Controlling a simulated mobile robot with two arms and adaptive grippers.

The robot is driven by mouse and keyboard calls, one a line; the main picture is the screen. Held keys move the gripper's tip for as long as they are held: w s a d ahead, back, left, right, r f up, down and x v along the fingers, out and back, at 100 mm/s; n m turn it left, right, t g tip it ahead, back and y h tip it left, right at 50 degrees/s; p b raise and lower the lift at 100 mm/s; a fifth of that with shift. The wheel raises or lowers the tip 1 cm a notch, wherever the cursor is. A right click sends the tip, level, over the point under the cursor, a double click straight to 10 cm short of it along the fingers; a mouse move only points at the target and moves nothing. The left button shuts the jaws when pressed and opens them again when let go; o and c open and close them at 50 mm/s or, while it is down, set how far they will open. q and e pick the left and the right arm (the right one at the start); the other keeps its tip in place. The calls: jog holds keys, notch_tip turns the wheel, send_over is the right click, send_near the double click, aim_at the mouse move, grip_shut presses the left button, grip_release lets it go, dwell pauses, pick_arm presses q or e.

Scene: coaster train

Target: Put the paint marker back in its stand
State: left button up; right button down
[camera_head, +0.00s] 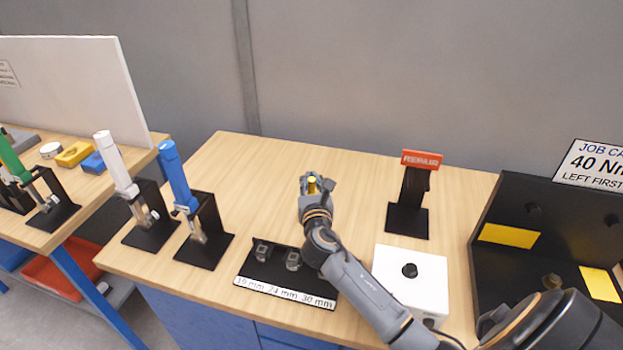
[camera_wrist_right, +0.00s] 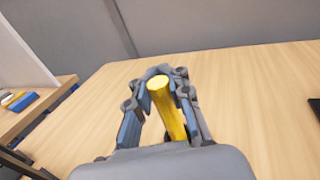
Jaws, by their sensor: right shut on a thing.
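The paint marker appears to be the yellow cylinder (camera_head: 312,184) in my right gripper (camera_head: 310,179), above the middle of the wooden bench. In the right wrist view the yellow marker (camera_wrist_right: 170,108) stands between the two fingers of the right gripper (camera_wrist_right: 163,90), slightly tilted, its round end showing. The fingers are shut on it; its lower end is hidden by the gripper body. A white block (camera_head: 425,262) with a dark round spot on top sits to the right of my forearm; I cannot tell whether it is the marker's stand. My left gripper is out of view.
A black socket holder (camera_head: 260,270) lies partly behind my forearm. Black stands hold a blue-handled tool (camera_head: 174,170) and a white-handled tool (camera_head: 115,160) at left. A REPAIR sign stand (camera_head: 407,220) and a black fixture (camera_head: 500,262) stand right. The back middle bench (camera_head: 260,160) is clear.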

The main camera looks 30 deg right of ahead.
jog(key=c, duration=1.1)
grip_release()
jog(key=shift+c, duration=0.2)
jog(key=v, duration=1.2)
